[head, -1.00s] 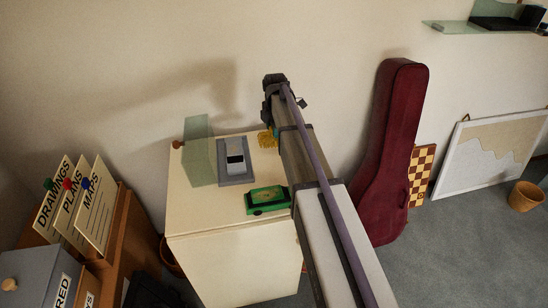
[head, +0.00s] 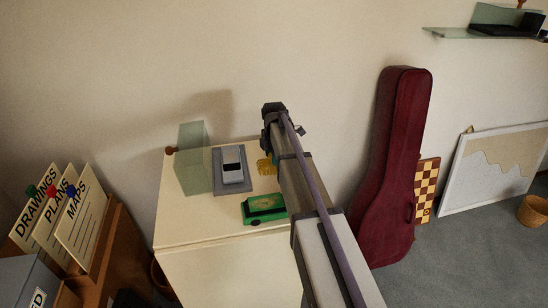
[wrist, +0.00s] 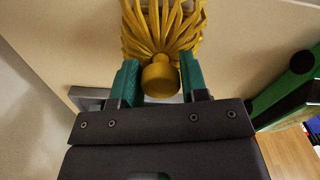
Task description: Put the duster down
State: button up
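The duster has yellow strands and a round yellow knob. In the wrist view the duster (wrist: 162,28) is upper middle, its knob between the two teal fingers of my gripper (wrist: 161,85). The fingers look closed against both sides of the knob. In the head view the duster (head: 265,167) shows as a small yellow patch, partly hidden by my arm, low over the back right of the cream cabinet top (head: 205,222). I cannot tell whether it touches the surface. My gripper's fingers are hidden behind my arm in the head view.
A grey device on a plate (head: 232,168) sits just left of the duster. A red instrument case (head: 393,165) leans on the wall to the right.

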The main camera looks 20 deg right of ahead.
jog(key=o, duration=0.4)
notch_tip(320, 180, up, 13)
jog(key=p, duration=1.3)
jog(key=s+a+m, duration=0.4)
jog(key=s+m, duration=0.2)
jog(key=s, duration=0.3)
jog(key=s+a+m, duration=0.5)
jog(key=s+m, duration=0.2)
jog(key=s, duration=0.2)
jog(key=s+a+m, duration=0.4)
jog(key=s+m, duration=0.2)
jog(key=s, duration=0.4)
jog(key=shift+s+a+f+b, duration=0.1)
jog(key=shift+a+f+b, duration=0.15)
jog(key=shift+f+b, duration=0.05)
